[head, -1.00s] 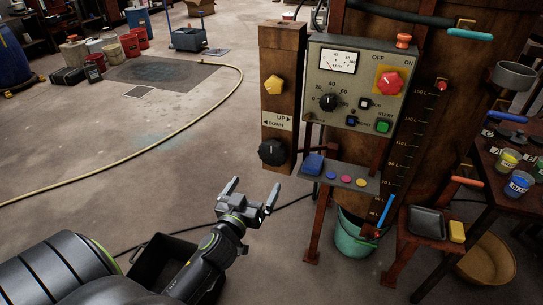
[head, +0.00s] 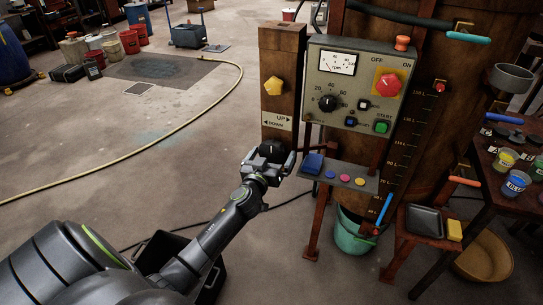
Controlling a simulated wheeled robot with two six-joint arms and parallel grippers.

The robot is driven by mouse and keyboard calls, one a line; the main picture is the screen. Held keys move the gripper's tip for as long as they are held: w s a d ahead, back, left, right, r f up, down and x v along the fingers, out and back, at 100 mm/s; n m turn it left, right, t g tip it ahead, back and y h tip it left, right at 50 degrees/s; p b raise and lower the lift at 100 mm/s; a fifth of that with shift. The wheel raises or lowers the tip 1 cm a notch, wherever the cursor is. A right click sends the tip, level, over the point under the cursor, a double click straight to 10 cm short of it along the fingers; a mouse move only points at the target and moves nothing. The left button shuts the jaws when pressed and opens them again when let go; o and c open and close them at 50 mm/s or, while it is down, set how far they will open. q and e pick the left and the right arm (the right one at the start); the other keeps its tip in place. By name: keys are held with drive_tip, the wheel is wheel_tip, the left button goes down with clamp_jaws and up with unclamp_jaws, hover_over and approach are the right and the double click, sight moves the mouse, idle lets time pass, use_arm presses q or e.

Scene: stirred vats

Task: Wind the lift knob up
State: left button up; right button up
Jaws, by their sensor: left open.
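A wooden post (head: 281,49) stands left of the grey control panel and carries two knobs. A white UP/DOWN label (head: 277,121) sits between them. The yellow lobed knob (head: 273,86) is above the label. The black knob (head: 271,148) is below it, partly hidden by my left gripper (head: 270,160). The gripper's fingers are open, one on each side of the black knob; I cannot tell whether they touch it. My right gripper is not in view.
The control panel (head: 318,75) has a dial, a red knob and a green button. A small shelf (head: 339,173) with a blue block juts out just right of my gripper. A dark bin (head: 209,284) stands on the floor below my arm. The floor to the left is mostly clear.

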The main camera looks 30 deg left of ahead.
use_arm(q)
drive_tip(key=c, duration=1)
drive_tip(key=shift+o, duration=0.2)
